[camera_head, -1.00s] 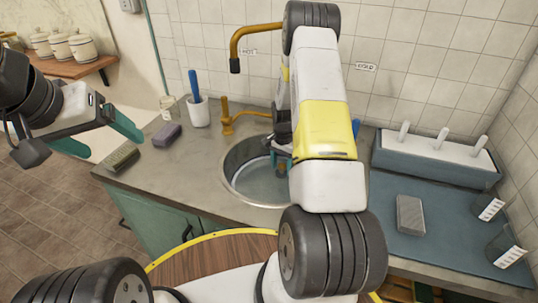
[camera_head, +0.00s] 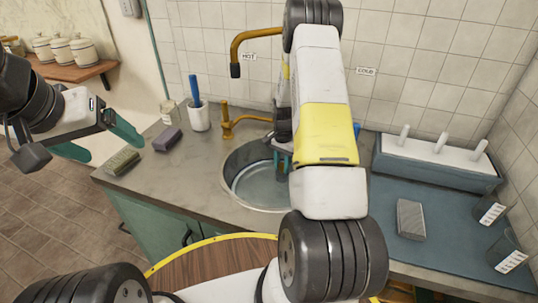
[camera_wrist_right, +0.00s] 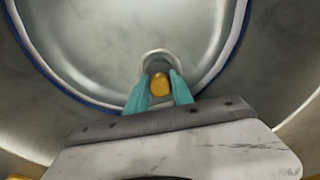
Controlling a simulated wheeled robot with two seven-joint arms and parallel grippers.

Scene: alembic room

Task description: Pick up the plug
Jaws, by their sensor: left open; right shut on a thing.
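The plug (camera_wrist_right: 160,84) shows in the right wrist view as a small rounded golden piece. My right gripper (camera_wrist_right: 159,88) is shut on it, with a teal finger on each side. A round drain ring shows behind the plug; I cannot tell whether the plug is clear of it. In the head view my right gripper (camera_head: 283,158) is over the sink (camera_head: 232,180), partly hidden by my own arm, and the plug is hidden there. My left gripper (camera_head: 112,146) is open and empty at the left, beside the counter.
A brass tap (camera_head: 228,122) stands at the sink's back left. A sponge (camera_head: 122,162), a purple block (camera_head: 167,139) and a white cup (camera_head: 199,115) are on the left counter. A grey block (camera_head: 410,219) and glass beakers (camera_head: 505,253) stand on the right, before a rack (camera_head: 434,163).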

